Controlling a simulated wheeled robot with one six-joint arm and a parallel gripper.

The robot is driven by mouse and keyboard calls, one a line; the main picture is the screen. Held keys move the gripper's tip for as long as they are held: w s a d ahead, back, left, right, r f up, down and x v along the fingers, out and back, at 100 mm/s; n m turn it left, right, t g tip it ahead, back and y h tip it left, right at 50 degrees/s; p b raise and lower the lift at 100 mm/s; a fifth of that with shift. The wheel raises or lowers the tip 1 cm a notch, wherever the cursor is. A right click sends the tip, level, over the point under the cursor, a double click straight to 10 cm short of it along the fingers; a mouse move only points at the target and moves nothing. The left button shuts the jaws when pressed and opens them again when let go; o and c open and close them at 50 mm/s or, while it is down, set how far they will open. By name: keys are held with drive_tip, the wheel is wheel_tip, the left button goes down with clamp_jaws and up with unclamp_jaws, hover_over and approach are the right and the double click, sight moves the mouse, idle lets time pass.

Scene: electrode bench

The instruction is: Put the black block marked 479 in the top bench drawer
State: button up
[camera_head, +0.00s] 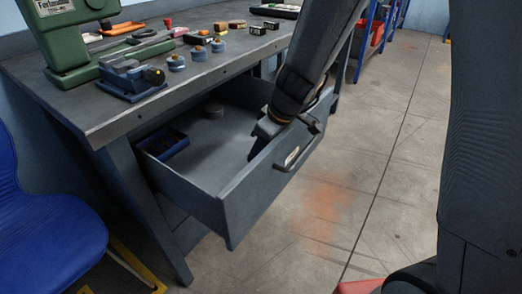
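The top bench drawer (232,200) is pulled out under the bench top. My gripper (275,135) is at the drawer's front panel near its handle (293,158), with a dark finger reaching down on the inner side. Its fingertips are partly hidden, so I cannot tell whether it is open, shut or holding anything. Small dark blocks, such as one (257,30) and another (271,25), stand on the bench top. Their markings are too small to read, so I cannot tell which is 479.
The bench (110,118) carries a green machine (62,45), a blue vise (132,80) and several blue round holders (176,62).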

drive_tip(key=shift+s+f, duration=0.15)
drive_tip(key=shift+f, duration=0.2)
drive_tip(key=shift+s+d+f+b, duration=0.1)
drive_tip(key=shift+s+f+b, duration=0.15)
drive_tip(key=shift+b, duration=0.3)
drive_tip(key=o, duration=1.3)
drive_tip(key=shift+f, duration=0.1)
drive_tip(key=shift+c, duration=0.2)
drive_tip(key=shift+w+d+r+p, duration=0.1)
drive_tip(key=shift+r+p, duration=0.45)
drive_tip(key=shift+p, duration=0.3)
drive_tip(key=p+v, duration=0.3)
drive_tip(key=v, duration=0.9)
drive_tip(key=shift+w+r, duration=0.3)
drive_tip(key=shift+a, duration=0.25)
